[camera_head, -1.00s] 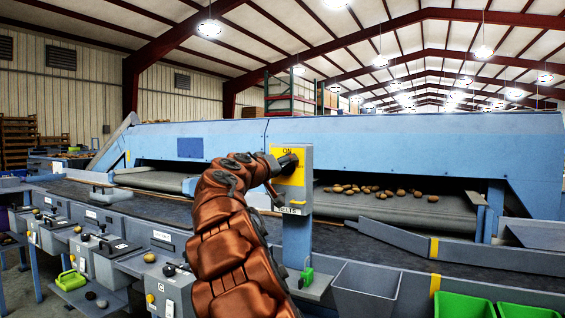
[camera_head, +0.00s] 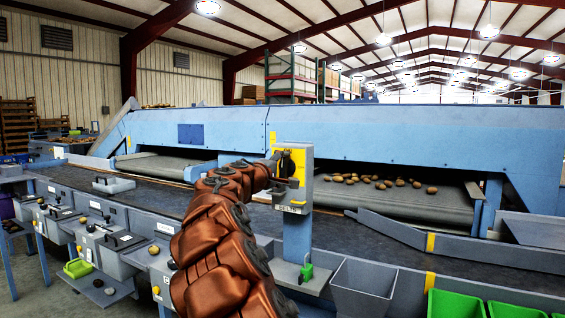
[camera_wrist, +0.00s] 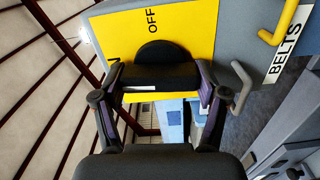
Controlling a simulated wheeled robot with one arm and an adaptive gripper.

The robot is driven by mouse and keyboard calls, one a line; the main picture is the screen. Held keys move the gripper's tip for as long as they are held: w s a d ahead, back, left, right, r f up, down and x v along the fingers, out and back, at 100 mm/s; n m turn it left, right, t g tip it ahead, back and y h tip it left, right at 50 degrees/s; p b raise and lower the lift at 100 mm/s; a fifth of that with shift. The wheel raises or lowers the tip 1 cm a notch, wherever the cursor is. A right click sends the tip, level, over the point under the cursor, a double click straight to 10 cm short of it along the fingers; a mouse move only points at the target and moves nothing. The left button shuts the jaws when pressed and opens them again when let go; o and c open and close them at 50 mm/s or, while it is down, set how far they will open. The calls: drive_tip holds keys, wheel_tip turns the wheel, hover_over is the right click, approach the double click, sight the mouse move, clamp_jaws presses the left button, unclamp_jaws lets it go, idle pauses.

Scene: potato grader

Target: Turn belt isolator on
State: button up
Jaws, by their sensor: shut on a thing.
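The belt isolator is a yellow plate (camera_head: 299,157) with a black rotary knob (camera_head: 284,162) on a grey post labelled BELTS. In the wrist view the yellow plate (camera_wrist: 190,22) fills the top, with OFF above the knob (camera_wrist: 155,72) and an N at the left, partly hidden by a finger. My gripper (camera_wrist: 155,85) is shut on the knob, one finger at each end of its black bar. The bar lies sideways in that view, its left end towards the N. In the head view my gripper (camera_head: 277,172) hides much of the knob.
A yellow hasp (camera_wrist: 291,20) sticks out beside the plate. A dark conveyor (camera_head: 390,243) runs behind the post, with potatoes (camera_head: 385,181) on a belt beyond. A grey bin (camera_head: 363,289) and green crates (camera_head: 455,304) stand at the lower right. Grey control boxes (camera_head: 100,245) line the left.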

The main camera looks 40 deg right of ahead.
drive_tip(key=shift+n+p, duration=0.3)
drive_tip(key=shift+n, duration=0.2)
drive_tip(key=o, duration=1.2)
drive_tip(key=shift+c, duration=0.2)
drive_tip(key=shift+a, duration=0.1)
drive_tip(key=v, duration=1.2)
